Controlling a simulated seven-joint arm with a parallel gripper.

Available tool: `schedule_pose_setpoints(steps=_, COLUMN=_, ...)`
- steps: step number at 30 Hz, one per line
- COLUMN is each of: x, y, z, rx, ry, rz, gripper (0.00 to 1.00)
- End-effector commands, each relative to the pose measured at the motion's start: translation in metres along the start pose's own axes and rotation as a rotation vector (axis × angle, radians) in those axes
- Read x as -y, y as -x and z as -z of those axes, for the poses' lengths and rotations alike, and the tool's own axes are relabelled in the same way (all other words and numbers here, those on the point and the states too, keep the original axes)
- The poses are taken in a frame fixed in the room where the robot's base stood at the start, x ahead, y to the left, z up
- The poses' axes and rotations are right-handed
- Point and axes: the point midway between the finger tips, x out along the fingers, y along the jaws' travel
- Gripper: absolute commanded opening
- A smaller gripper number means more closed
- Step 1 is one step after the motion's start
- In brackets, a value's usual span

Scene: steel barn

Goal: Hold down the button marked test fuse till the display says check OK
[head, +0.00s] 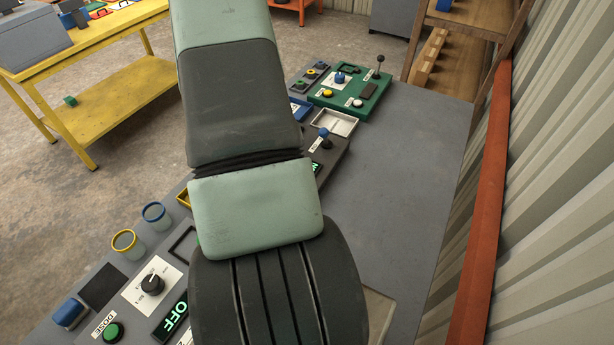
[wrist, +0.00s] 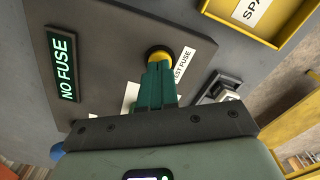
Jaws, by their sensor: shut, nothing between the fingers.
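In the wrist view a dark panel (wrist: 105,40) carries a round yellow button (wrist: 158,52) with a white label beside it, partly hidden, reading "TEST FUSE" (wrist: 183,64). A display (wrist: 64,64) on the panel's left shows "NO FUSE" in pale green letters. My gripper (wrist: 160,66) is shut and empty, its green fingertips at the yellow button and covering its near side. I cannot tell whether they touch it or whether it is pressed in. In the head view my arm hides the button and my gripper.
A yellow tray (wrist: 282,44) labelled "SPA…" and a switch (wrist: 222,88) lie right of the panel in the wrist view. In the head view, a knob (head: 152,284), a green button (head: 113,331) and an "OFF" display (head: 174,316) stand at front left. The grey bench (head: 400,170) is clear at right.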

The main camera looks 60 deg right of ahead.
Motion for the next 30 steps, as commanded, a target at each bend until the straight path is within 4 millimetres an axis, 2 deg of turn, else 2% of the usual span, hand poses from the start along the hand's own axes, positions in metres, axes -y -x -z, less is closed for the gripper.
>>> schedule_pose_setpoints(steps=30, x=0.000, y=-0.011, z=0.000, rx=0.000, ry=0.000, rz=0.000, gripper=0.00)
